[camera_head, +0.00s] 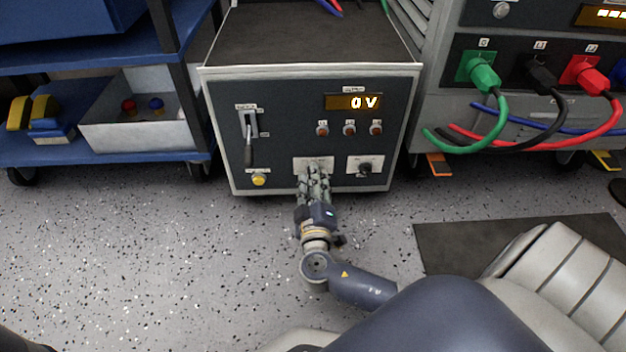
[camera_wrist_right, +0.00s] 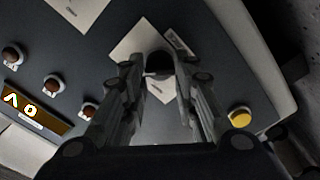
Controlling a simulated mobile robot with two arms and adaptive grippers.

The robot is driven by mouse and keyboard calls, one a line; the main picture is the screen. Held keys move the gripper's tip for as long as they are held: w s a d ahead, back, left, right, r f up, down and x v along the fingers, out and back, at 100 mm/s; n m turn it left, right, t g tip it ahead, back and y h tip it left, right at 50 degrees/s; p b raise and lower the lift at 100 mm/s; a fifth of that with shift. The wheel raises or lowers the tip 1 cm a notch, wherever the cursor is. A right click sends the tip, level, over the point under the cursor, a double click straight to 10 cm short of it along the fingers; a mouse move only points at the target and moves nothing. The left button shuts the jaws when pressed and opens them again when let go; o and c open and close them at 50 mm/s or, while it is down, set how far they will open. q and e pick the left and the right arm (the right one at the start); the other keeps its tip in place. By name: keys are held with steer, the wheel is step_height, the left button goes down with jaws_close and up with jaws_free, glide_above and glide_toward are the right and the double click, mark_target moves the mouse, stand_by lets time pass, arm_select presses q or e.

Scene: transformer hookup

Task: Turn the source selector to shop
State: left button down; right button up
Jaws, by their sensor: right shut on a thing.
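The grey cabinet's front panel (camera_head: 286,110) faces me. A white plate (camera_head: 303,163) sits low in its middle. In the right wrist view, a dark selector knob (camera_wrist_right: 158,66) stands on its white plate (camera_wrist_right: 128,48). My right gripper (camera_head: 314,172) is at this plate, and its fingers are shut on the knob, one on each side; it also shows in the right wrist view (camera_wrist_right: 166,78). The fingers hide the knob in the head view, so I cannot tell its setting. The plate lettering is too small to read. My left gripper is not in view.
The display (camera_head: 353,102) reads 0 V. A lever (camera_head: 249,150), a yellow button (camera_head: 259,180) and another knob (camera_head: 365,169) share the panel. A blue cart (camera_head: 100,155) stands left. Green, black and red plugged cables (camera_head: 505,125) are at right.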

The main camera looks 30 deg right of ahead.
steer(key=shift+w+f+n+p, duration=0.1)
steer(key=shift+f+n+p, duration=0.05)
steer(key=shift+n+p, duration=6.5)
steer(key=n+b, duration=0.2)
steer(key=shift+n, duration=0.35)
